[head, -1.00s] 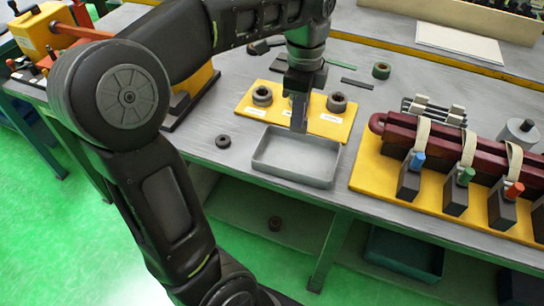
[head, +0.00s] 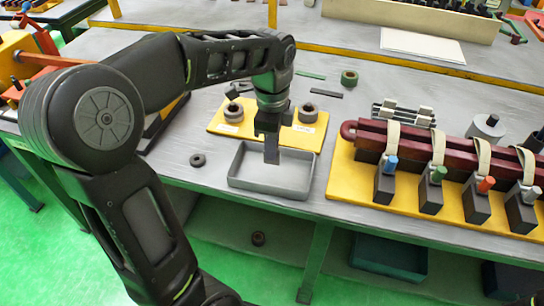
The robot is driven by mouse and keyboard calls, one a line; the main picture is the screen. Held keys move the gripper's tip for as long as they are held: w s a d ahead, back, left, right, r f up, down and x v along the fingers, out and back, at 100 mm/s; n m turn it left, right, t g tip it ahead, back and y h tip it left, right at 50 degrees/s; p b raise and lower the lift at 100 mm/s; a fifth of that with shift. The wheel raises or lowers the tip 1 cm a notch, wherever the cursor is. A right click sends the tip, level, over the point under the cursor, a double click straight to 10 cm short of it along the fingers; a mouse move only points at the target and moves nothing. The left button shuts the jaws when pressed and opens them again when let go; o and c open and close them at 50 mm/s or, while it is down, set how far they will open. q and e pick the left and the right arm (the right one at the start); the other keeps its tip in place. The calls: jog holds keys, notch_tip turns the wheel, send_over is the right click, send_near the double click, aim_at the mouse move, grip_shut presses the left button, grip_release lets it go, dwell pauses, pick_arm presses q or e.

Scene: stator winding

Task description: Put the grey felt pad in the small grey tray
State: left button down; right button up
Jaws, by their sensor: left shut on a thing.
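The small grey tray (head: 245,184) is an open, shallow rectangular box near the front edge of the workbench. My left gripper (head: 271,138) points down over the tray's back part and is shut on a flat grey piece, the grey felt pad (head: 271,154). The pad hangs upright below the fingers, in front of the tray's inside. I cannot tell whether its lower edge touches the tray floor. My right gripper is out of view.
Behind the tray lies a yellow board (head: 222,127) with dark rings (head: 308,113). A loose dark ring (head: 198,160) lies left of the tray. To the right, a yellow base (head: 345,185) carries dark red bars (head: 365,135) and several clamps with coloured knobs.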

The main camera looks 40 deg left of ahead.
aim_at(272, 163)
pick_arm(q)
jog(key=shift+f, duration=1.85)
jog(key=shift+f, duration=0.15)
jog(key=c, duration=1.5)
grip_release()
